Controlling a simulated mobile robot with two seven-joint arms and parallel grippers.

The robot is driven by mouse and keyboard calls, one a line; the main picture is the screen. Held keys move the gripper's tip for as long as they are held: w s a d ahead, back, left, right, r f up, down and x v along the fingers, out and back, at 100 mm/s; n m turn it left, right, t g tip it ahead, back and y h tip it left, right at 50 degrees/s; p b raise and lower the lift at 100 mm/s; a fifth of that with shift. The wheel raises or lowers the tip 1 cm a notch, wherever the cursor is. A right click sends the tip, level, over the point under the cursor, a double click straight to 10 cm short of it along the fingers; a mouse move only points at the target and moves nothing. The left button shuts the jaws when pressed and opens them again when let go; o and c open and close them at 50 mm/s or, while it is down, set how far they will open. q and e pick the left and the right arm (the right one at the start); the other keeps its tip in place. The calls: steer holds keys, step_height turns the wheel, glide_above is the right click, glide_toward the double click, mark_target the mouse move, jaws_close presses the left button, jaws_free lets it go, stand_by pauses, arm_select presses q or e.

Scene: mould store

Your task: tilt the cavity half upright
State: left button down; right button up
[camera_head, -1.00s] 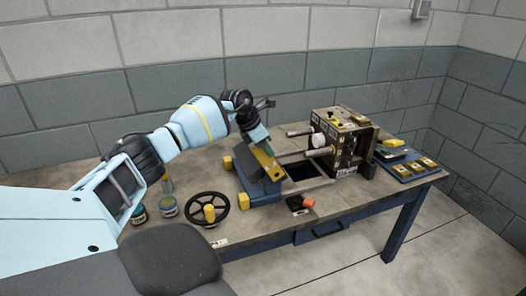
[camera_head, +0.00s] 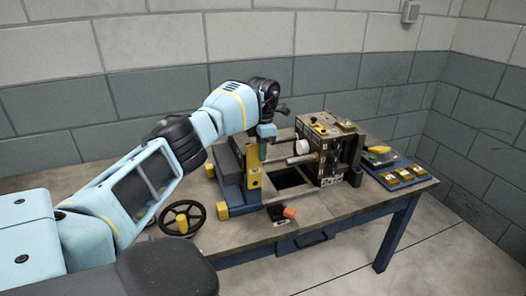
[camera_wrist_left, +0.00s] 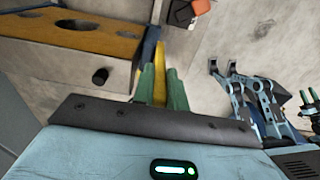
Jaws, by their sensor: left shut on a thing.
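The cavity half (camera_head: 254,168) shows in the head view as a narrow yellow-edged plate, standing close to upright beside a grey block on a blue base with yellow corners (camera_head: 236,197). My left gripper (camera_head: 264,137) is at its upper end, coming down from above. In the left wrist view the green fingers of my left gripper (camera_wrist_left: 160,88) are shut on a yellow part of the cavity half (camera_wrist_left: 160,70). The exact contact is partly hidden by the fingers. My right gripper does not show in the head view.
A mould block (camera_head: 332,152) stands to the right, with guide rods reaching left over a dark table opening (camera_head: 289,178). A black handwheel (camera_head: 183,219) and an orange-topped item (camera_head: 288,212) are near the front edge. A blue tray (camera_head: 402,182) lies at the right end.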

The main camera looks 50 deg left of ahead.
arm_select(q)
steer(key=shift+w+d, duration=0.15)
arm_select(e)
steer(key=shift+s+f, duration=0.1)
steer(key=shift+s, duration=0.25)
arm_select(q)
steer(key=c, duration=1.8)
jaws_free()
steer(key=o, duration=0.4)
steer(key=shift+w+f, duration=0.1)
steer(key=shift+w, duration=0.15)
steer(key=shift+s, duration=0.15)
step_height(320, 180, up, 8)
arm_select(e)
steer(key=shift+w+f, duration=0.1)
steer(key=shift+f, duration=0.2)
arm_select(q)
steer(key=shift+f, duration=0.1)
steer(key=shift+d, duration=0.1)
